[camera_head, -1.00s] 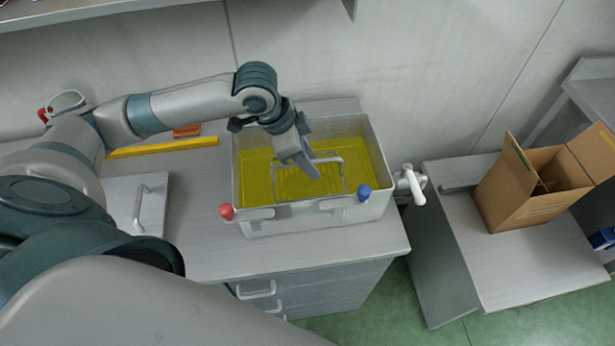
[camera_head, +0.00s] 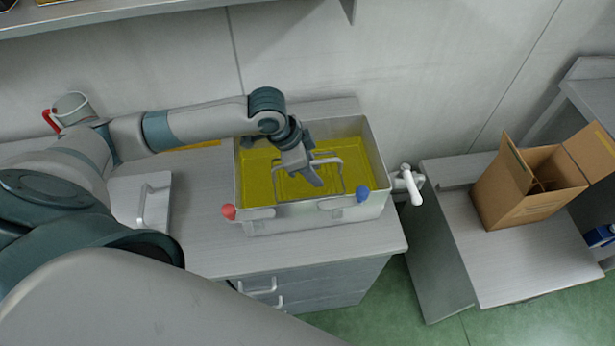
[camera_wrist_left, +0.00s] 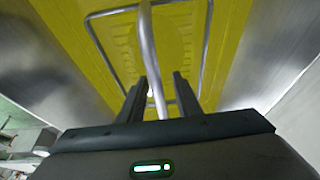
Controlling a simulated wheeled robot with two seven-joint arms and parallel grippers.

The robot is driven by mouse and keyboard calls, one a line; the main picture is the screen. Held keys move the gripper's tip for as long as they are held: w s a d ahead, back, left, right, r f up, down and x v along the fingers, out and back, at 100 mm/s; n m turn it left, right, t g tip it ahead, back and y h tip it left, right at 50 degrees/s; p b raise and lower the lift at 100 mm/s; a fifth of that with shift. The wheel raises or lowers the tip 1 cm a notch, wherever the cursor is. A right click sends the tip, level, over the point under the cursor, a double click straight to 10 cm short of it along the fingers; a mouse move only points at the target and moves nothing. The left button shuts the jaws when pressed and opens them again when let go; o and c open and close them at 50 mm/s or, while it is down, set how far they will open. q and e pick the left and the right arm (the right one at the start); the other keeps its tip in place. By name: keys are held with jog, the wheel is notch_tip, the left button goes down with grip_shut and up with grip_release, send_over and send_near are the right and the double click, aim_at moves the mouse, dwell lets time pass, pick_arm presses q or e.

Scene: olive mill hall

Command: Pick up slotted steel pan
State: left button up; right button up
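The slotted steel pan (camera_head: 290,190) sits low in yellow liquid inside a steel tank (camera_head: 300,215). Its wire frame and bail handle (camera_head: 341,172) rise above it, and faint slots show through the liquid. My left gripper (camera_head: 318,182) points down into the tank over the pan. In the left wrist view, the gripper (camera_wrist_left: 160,90) has its two dark fingers apart, with the steel handle bar (camera_wrist_left: 149,50) running between them. Gaps show beside the bar, so it does not look clamped. The pan (camera_wrist_left: 160,45) lies beyond. My right gripper is not in view.
A red knob (camera_head: 228,211) and a blue knob (camera_head: 362,194) are at the tank's front corners. A white tap (camera_head: 411,184) sticks out at its right. A lidded hatch (camera_head: 140,205) lies left. An open cardboard box (camera_head: 525,195) stands on the right-hand table.

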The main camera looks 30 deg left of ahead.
pick_arm(q)
grip_shut()
jog(key=shift+r, duration=0.2)
notch_tip(320, 180, up, 9)
jog(key=shift+f+b, duration=0.1)
jog(key=shift+b, duration=1.15)
jog(key=shift+r, duration=0.5)
